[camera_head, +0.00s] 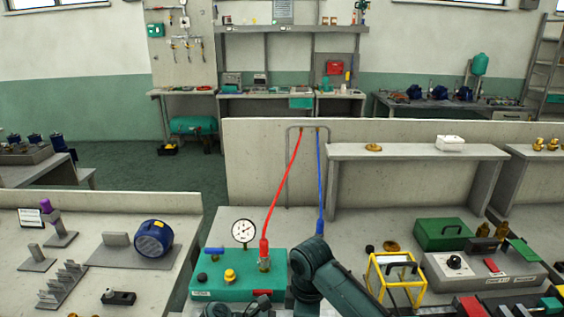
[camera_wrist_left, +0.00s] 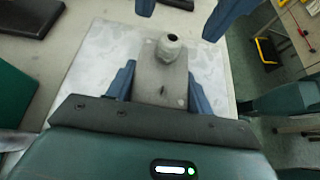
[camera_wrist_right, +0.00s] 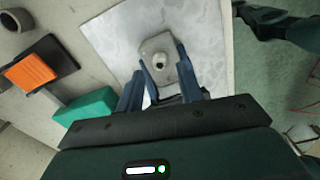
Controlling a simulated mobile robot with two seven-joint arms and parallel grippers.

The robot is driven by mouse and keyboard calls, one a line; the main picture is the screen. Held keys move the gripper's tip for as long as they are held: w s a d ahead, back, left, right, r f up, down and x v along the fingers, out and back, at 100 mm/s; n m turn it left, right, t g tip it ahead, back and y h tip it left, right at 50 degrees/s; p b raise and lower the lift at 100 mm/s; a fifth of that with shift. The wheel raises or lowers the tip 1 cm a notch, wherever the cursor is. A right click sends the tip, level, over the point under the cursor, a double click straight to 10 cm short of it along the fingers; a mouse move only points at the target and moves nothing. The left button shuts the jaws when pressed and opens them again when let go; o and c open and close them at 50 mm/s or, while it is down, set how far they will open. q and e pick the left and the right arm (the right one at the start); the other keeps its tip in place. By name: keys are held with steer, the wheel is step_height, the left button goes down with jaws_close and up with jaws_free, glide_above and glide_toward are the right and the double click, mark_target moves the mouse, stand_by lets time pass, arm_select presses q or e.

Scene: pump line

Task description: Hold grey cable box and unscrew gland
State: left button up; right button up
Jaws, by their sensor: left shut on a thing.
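The grey cable box (camera_wrist_left: 160,83) is a small block with a pale round gland (camera_wrist_left: 168,47) that has a dark hole at its end. My left gripper (camera_wrist_left: 160,73) has its blue fingers on either side of the box and is shut on it. In the right wrist view the box (camera_wrist_right: 153,44) and gland (camera_wrist_right: 159,59) show between the fingertips of my right gripper (camera_wrist_right: 162,56). The right fingers are apart, with the gland between them and no clear contact visible. Neither gripper shows in the head view; a dark green arm of mine does.
A pale metal plate (camera_wrist_right: 110,37) lies below the box. An orange block (camera_wrist_right: 31,70) on a black base and a green block (camera_wrist_right: 86,106) are nearby. In the head view, a green pump case (camera_head: 230,283), a yellow frame (camera_head: 413,290) and a grey panel box (camera_head: 500,272) crowd the bench.

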stand_by(0.4)
steer(key=m, duration=0.7)
steer(key=shift+m, duration=0.4)
steer(key=m, duration=0.5)
steer(key=shift+m, duration=0.3)
steer(key=m, duration=0.3)
steer(key=shift+m, duration=0.4)
steer(key=shift+f, duration=0.2)
steer(key=shift+f, duration=1.5)
steer(key=shift+c, duration=0.5)
